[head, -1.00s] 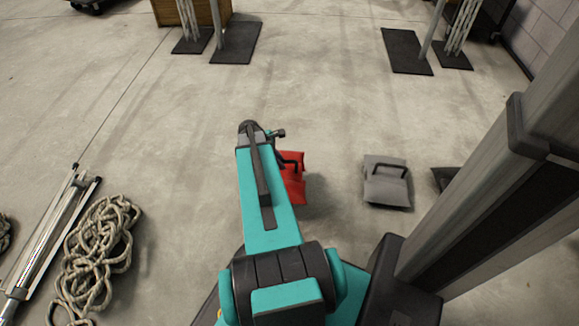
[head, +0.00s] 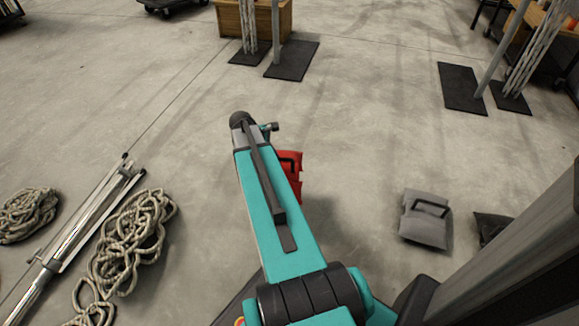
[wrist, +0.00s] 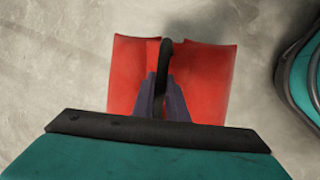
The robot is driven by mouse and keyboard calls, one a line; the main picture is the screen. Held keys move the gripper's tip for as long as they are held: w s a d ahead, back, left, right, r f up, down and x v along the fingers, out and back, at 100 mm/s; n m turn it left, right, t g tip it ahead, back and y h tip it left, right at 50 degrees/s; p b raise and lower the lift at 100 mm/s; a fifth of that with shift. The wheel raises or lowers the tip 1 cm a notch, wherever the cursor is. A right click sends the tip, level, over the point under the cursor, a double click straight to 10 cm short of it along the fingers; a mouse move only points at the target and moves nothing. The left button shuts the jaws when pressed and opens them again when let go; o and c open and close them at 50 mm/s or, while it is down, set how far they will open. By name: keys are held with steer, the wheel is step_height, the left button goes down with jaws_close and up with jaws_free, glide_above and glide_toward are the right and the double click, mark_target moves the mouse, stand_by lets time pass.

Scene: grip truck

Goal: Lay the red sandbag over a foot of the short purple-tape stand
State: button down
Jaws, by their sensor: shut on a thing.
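The red sandbag (head: 293,163) shows in the head view just right of my arm's far end, partly hidden by the arm. In the wrist view the sandbag (wrist: 205,85) fills the middle, its two red halves hanging either side of a black handle (wrist: 164,52). My gripper (wrist: 161,88) is shut on that handle. The bag's height above the floor is hard to tell. No stand with purple tape can be made out in either view.
A silver folded stand (head: 82,222) lies at the left beside coiled ropes (head: 130,240). A grey sandbag (head: 425,219) and a dark one (head: 490,228) lie at the right. Dark plates (head: 292,60) with upright poles and a wooden crate (head: 228,18) stand at the back. The middle floor is clear.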

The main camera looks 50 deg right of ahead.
steer(key=w+a+r+n+t, duration=0.1)
steer(key=w+a+r, duration=0.6)
steer(key=w+a, duration=0.15)
steer(key=w+a+r+n, duration=0.1)
steer(key=w+a+r, duration=0.6)
steer(key=a, duration=0.3)
steer(key=w+a+r+n, duration=0.1)
steer(key=a+r, duration=0.4)
steer(key=a, duration=0.3)
steer(key=w+a+r+n, duration=0.1)
steer(key=a+r, duration=0.4)
steer(key=a, duration=0.4)
steer(key=w+a+r+n+t, duration=0.1)
steer(key=a+r, duration=0.5)
steer(key=a, duration=0.2)
steer(key=shift+w+a, duration=0.3)
steer(key=shift+a, duration=0.1)
steer(key=shift+d, duration=0.1)
